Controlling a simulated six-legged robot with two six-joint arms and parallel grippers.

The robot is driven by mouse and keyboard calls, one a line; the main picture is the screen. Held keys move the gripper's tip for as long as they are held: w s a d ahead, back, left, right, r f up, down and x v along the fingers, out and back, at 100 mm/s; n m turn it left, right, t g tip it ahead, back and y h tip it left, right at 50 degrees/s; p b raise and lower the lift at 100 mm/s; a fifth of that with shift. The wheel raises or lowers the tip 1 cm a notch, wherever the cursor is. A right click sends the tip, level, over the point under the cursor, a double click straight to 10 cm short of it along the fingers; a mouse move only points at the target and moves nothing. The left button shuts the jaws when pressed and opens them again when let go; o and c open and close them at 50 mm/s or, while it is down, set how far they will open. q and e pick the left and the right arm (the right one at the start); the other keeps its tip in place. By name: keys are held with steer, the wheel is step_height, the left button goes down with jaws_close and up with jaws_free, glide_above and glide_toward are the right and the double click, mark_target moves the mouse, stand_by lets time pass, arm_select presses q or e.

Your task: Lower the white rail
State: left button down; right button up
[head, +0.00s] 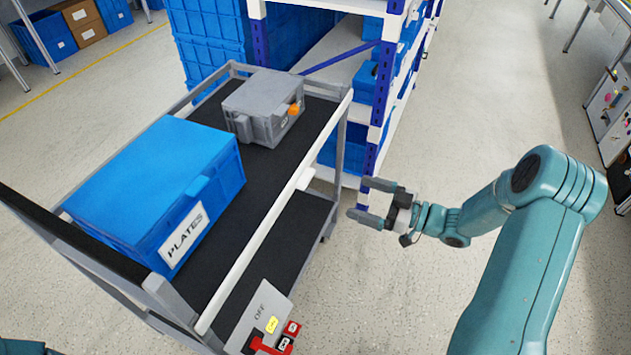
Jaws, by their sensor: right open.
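The white rail (272,222) is a long straight bar along the right side of the cart (300,94). It runs from the far right corner to the near end, above the edge of the black top shelf. A small white piece (306,178) sticks out from the rail's side near its middle. My right gripper (360,198) is open and empty, to the right of the rail and apart from it, with its fingers pointing left towards the cart. My left gripper is not in view; only a bit of my left arm shows at the bottom left corner.
A blue box (150,175) labelled PLATES and a grey box (258,105) with an orange knob stand on the cart's top shelf. A grey panel (262,312) marked OFF with a red switch (268,346) is at the near end. A shelf rack (375,130) stands behind.

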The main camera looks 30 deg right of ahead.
steer(key=x, duration=1.2)
steer(key=shift+w+a+p, duration=0.3)
steer(key=shift+p, duration=0.15)
steer(key=c, duration=1.5)
step_height(320, 180, down, 6)
steer(key=b, duration=0.5)
steer(key=shift+s+r+b, duration=0.1)
steer(key=shift+r+b, duration=0.05)
steer(key=shift+b, duration=0.25)
steer(key=o, duration=1.5)
steer(key=shift+d, duration=0.1)
steer(key=v, duration=1.6)
